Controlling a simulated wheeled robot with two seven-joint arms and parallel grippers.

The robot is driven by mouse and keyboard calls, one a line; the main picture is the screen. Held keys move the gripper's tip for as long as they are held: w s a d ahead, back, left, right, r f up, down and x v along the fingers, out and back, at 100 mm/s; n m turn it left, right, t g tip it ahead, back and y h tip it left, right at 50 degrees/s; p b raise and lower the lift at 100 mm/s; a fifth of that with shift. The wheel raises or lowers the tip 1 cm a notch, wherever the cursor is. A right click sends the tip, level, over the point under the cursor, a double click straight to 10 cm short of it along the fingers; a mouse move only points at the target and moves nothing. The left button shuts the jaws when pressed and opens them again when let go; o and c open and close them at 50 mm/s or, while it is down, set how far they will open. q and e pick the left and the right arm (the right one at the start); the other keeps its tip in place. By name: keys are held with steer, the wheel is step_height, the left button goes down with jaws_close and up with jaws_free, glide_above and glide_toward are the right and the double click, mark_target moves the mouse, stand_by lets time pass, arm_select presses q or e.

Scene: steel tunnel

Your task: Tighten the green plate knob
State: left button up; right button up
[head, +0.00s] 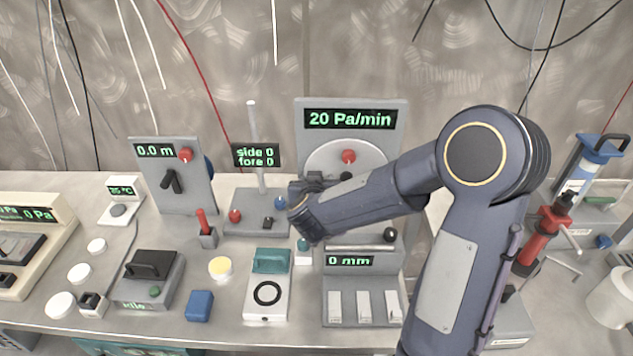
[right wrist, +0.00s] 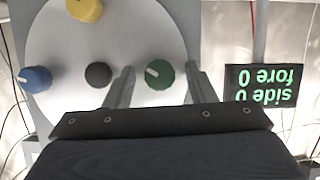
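The round pale plate (right wrist: 105,45) stands upright on a grey panel. It carries the green knob (right wrist: 160,75), a yellow knob (right wrist: 85,8), a blue knob (right wrist: 36,79) and a black hub (right wrist: 98,75). The green knob has a pale pointer mark. My right gripper (right wrist: 160,72) is open, one finger on each side of the green knob, with a visible gap on both sides. In the head view the plate (head: 330,156) shows a red knob (head: 348,157) at its top; my right arm covers its lower part and the green knob. My left gripper is out of view.
The panel's display (head: 350,118) reads 20 Pa/min. A post with a "side 0 fore 0" display (head: 256,155) stands close left of the plate. A "0 mm" block (head: 350,261) sits below my right forearm. Several small devices crowd the bench.

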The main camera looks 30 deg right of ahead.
steer(key=c, duration=0.9)
steer(key=shift+c, duration=0.2)
steer(key=shift+s+d+f+m+t+y+b, duration=0.1)
steer(key=shift+m+t+y+b, duration=0.95)
steer(key=shift+b, duration=1.65)
steer(key=shift+s+d+f+m+t+y+b, duration=0.1)
steer(key=shift+m+t+y+b, duration=0.2)
steer(key=shift+m+b, duration=1.95)
steer(key=shift+d+f+m+t+y+b, duration=0.1)
steer(key=shift+m+t+y+b, duration=0.6)
steer(key=shift+b, duration=2.5)
steer(key=shift+r, duration=0.1)
steer(key=o, duration=1)
steer(key=shift+c, duration=0.2)
